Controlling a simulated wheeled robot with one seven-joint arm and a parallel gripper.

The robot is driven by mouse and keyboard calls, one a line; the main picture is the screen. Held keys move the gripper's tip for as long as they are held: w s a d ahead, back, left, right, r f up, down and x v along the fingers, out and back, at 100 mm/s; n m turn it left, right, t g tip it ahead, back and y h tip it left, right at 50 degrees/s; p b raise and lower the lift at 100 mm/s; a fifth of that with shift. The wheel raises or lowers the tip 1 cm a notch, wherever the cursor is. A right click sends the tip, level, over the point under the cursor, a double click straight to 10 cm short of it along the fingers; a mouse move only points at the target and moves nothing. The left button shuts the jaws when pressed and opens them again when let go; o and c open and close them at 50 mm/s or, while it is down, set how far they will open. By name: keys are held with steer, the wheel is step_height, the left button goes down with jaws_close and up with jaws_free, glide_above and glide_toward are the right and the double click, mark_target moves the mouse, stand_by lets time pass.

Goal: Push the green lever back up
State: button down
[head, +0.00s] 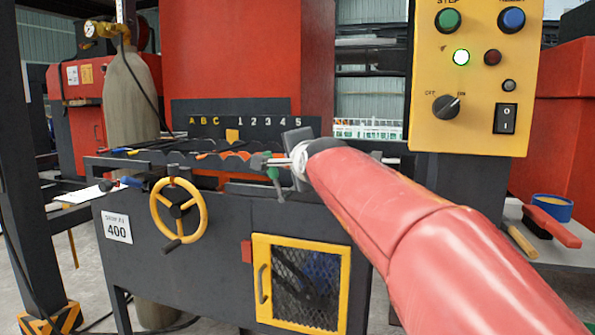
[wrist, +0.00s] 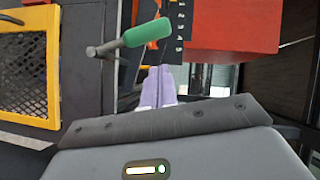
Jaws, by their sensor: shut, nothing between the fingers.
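The green lever (wrist: 147,33) shows in the wrist view as a green grip on a grey stem. The stem meets a pivot on the dark panel, on the side nearer the mesh door. In the head view the lever (head: 273,173) is small, at the front of the dark machine, just left of my gripper (head: 283,161). In the wrist view my gripper (wrist: 160,72) shows pale fingers shut together and empty. Their tips appear just below the green grip in the picture, with a small visible gap. Whether they are level with it in depth I cannot tell.
A yellow handwheel (head: 178,209) and a yellow-framed mesh door (head: 302,283) are on the machine's front. Rods with coloured ends lie along its top, before the numbered board (head: 240,121). A yellow control box (head: 475,80) stands right. Tools lie on a side table (head: 567,250).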

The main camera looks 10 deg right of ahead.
steer(key=s+r+b, duration=0.1)
steer(key=s+r, duration=0.1)
steer(key=s, duration=0.8)
steer(key=shift+d, duration=0.3)
steer(key=s+f+n+g, duration=0.3)
steer(key=s+f+n, duration=0.2)
steer(key=s+f, duration=0.3)
steer(key=s+f+n+g, duration=0.4)
steer(key=s+f, duration=0.4)
steer(key=f, duration=0.7)
steer(key=s+d+f+n+g, duration=0.1)
steer(key=s+f+n+g, duration=0.2)
steer(key=f, duration=0.9)
steer(key=s+n, duration=0.3)
steer(key=s, duration=0.2)
steer(key=shift+s+g+h, duration=0.2)
steer(key=shift+g+h, duration=0.2)
